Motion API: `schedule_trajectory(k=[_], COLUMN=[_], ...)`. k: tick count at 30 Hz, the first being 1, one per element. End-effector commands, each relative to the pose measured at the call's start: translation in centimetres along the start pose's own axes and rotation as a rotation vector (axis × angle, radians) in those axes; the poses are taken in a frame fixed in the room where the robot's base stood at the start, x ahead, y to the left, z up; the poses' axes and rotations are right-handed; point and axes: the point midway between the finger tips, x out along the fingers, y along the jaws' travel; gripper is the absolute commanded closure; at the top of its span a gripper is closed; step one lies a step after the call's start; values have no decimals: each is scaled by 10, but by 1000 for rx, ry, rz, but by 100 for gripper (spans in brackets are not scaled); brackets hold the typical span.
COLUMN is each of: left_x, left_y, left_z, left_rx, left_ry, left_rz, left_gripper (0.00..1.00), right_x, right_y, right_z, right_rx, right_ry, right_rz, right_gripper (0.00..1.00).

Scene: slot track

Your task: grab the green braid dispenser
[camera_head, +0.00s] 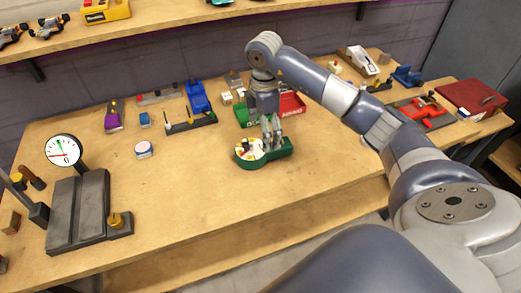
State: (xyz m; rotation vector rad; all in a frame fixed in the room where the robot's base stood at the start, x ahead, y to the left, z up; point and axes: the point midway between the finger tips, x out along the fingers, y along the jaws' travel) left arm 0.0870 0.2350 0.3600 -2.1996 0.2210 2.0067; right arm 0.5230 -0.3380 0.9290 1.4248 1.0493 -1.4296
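The green braid dispenser (281,151) sits on the workbench near the middle, with a round white reel at its left end. My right gripper (271,141) comes down from above, with its fingers at the dispenser's middle, just right of the reel. The fingers look close together and hide part of the dispenser. It is too small to tell whether they are closed on it or only near it. My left gripper is not in view.
A dial gauge (63,150) on a dark stand is at the left. A red bin (291,105) is behind the gripper. The bench front is clear.

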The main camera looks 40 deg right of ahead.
Motion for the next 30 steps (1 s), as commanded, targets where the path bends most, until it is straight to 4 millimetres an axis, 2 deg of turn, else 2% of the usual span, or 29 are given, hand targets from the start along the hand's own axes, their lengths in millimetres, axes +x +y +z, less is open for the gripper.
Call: schedule_trajectory(k=[3, 8, 16, 25, 26, 30], left_x=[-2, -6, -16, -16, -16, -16], left_y=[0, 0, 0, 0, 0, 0], left_z=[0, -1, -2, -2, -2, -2], left_rx=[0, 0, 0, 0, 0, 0], left_ry=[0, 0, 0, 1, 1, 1], left_rz=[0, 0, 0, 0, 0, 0], left_gripper=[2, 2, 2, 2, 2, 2], right_x=[14, 25, 63, 71, 71, 71], right_y=[0, -1, -1, 0, 0, 0], right_z=[0, 0, 1, 1, 1, 1], right_rx=[-1, -2, -3, -4, -4, -4], right_ry=[0, 2, 2, 3, 3, 3], right_rz=[-2, -2, -3, 1, 1, 1], right_gripper=[8, 8, 8, 8, 11, 43])
